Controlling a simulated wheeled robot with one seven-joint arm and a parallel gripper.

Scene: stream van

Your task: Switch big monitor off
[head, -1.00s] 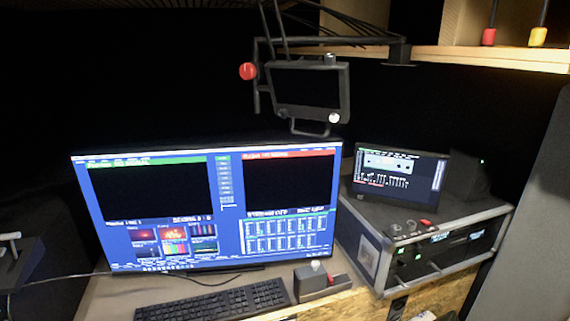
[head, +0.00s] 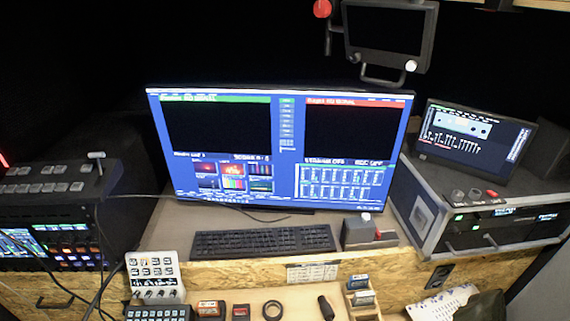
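The big monitor (head: 283,205) stands in the middle of the desk in the head view. Its screen is lit and shows a blue interface with two black panes, a green bar at left and a red bar at right. No power button can be made out on its frame. A small dark grey box with a white knob and a red part (head: 366,233) sits on the desk by the monitor's lower right corner. My gripper cannot be made out in the head view.
A black keyboard (head: 263,242) lies before the monitor. A rack case (head: 424,240) with a smaller lit screen (head: 474,136) stands at right. A switcher panel (head: 50,183) is at left. A small dark screen (head: 384,30) hangs above. Several small items lie on a lower front shelf.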

